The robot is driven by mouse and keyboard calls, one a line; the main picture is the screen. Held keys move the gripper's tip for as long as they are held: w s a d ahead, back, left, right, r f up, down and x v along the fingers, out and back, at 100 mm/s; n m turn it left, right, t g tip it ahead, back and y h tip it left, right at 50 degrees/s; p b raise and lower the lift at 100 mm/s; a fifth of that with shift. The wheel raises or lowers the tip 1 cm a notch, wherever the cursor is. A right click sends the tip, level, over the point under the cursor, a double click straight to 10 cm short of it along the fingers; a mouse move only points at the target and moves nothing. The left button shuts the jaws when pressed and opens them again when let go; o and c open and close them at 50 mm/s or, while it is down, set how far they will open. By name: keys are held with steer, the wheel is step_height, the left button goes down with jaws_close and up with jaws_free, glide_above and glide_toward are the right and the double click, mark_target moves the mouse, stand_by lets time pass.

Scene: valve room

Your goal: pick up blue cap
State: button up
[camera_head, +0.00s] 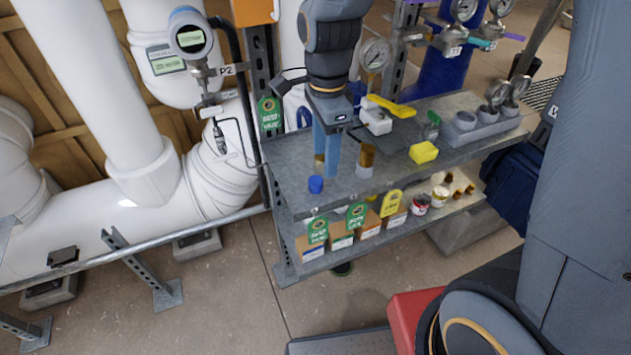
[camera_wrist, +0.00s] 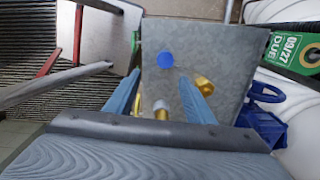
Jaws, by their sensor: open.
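The blue cap (camera_head: 316,184) is a small round cap on the grey metal top shelf, near its front left edge. It also shows in the wrist view (camera_wrist: 165,59), in clear sight just beyond the fingertips, roughly between their lines. My gripper (camera_head: 326,167) points down over the shelf with its two blue fingers apart and nothing held. In the head view the fingertips are just above and right of the cap in the picture. In the wrist view my gripper (camera_wrist: 160,78) has one finger on each side. I cannot tell the exact height above the shelf.
A brass fitting with a pale base (camera_head: 366,160) stands right of my fingers. A second brass piece (camera_wrist: 203,85) lies by the right finger. A yellow block (camera_head: 424,152) and a yellow-handled valve (camera_head: 378,118) are farther right.

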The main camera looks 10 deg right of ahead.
mark_target(317, 180)
steer(key=shift+w+a+m, duration=0.2)
steer(key=shift+a+m, duration=0.3)
steer(key=shift+m, duration=0.2)
steer(key=shift+f, duration=0.25)
steer(key=shift+a+f+p, duration=0.15)
steer(key=shift+f+p, duration=0.35)
steer(key=shift+f, duration=1.3)
steer(key=shift+a+f+p, duration=0.15)
steer(key=shift+f+p, duration=0.35)
steer(key=shift+f, duration=1.25)
steer(key=c, duration=1)
steer(key=shift+w, duration=0.1)
steer(key=shift+r+b, duration=0.8)
steer(key=shift+r, duration=4.25)
